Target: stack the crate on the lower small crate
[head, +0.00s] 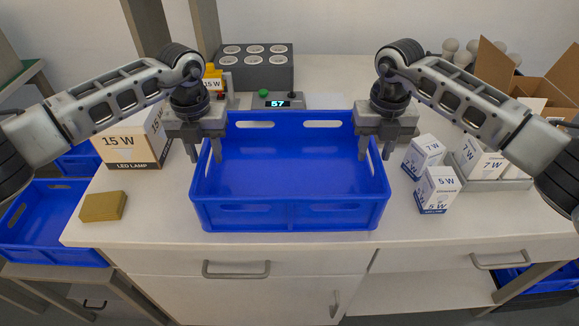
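A large empty blue crate (290,216) stands on the white worktop, near its front edge. My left gripper (205,158) points down at the crate's left wall, one finger outside and one inside, with a gap between the fingers. My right gripper (375,156) straddles the right wall in the same way, fingers apart. Another blue crate (45,252) sits lower, on a stand left of the worktop, and looks empty. Part of a further blue crate (80,163) shows behind it. I cannot tell which of these is the lower small crate.
An LED lamp carton (130,145) and a sponge-like block (103,206) are left of the crate. Small bulb boxes (437,189) stand close on the right, before an open cardboard box (535,75). A grey socket unit (256,72) stands behind. A blue crate (545,280) shows low right.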

